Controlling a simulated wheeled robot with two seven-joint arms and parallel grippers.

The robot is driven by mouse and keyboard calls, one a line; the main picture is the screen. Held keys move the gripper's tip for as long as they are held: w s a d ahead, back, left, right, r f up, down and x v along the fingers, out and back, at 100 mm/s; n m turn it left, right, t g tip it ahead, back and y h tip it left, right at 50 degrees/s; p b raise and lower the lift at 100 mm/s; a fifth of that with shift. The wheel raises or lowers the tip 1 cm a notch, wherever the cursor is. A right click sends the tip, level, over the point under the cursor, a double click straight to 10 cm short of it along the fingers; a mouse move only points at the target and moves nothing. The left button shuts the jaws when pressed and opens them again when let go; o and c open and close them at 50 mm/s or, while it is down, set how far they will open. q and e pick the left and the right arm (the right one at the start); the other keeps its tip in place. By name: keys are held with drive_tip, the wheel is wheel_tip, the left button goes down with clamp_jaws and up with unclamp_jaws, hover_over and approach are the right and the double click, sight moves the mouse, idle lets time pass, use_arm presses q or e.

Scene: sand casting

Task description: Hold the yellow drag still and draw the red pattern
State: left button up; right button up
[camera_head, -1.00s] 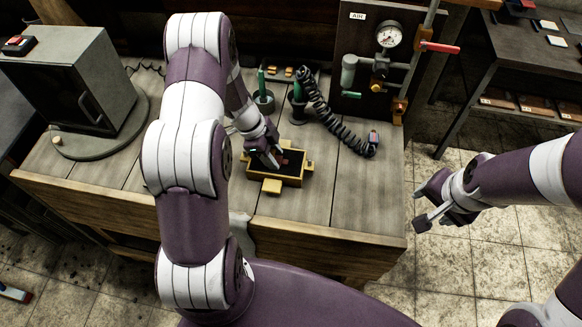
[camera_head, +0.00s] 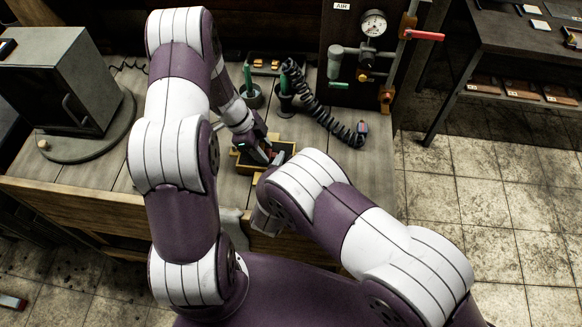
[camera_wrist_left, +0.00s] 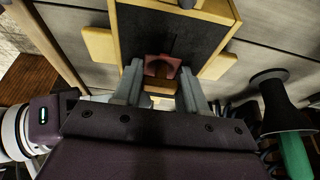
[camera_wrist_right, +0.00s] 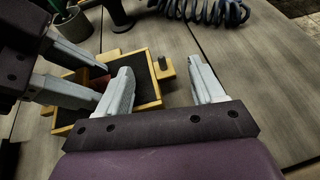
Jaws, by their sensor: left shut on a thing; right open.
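The yellow drag (camera_head: 246,168) is a small wooden frame with dark filling on the bench, partly hidden by my left gripper and right arm. In the left wrist view, the red pattern (camera_wrist_left: 163,67) sits in the dark sand inside the drag (camera_wrist_left: 115,35). The pattern is partly covered there.
Behind the drag stand dark pots with green-handled tools (camera_head: 250,95) and a coiled air hose (camera_head: 320,105). A grey cabinet (camera_head: 60,75) stands at the bench's left. The air panel (camera_head: 345,60) is at the back right.

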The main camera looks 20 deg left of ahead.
drive_tip(key=x, duration=0.4)
drive_tip(key=shift+w, duration=0.15)
clamp_jaws()
drive_tip(key=shift+c, duration=1)
unclamp_jaws()
drive_tip(key=c, duration=0.6)
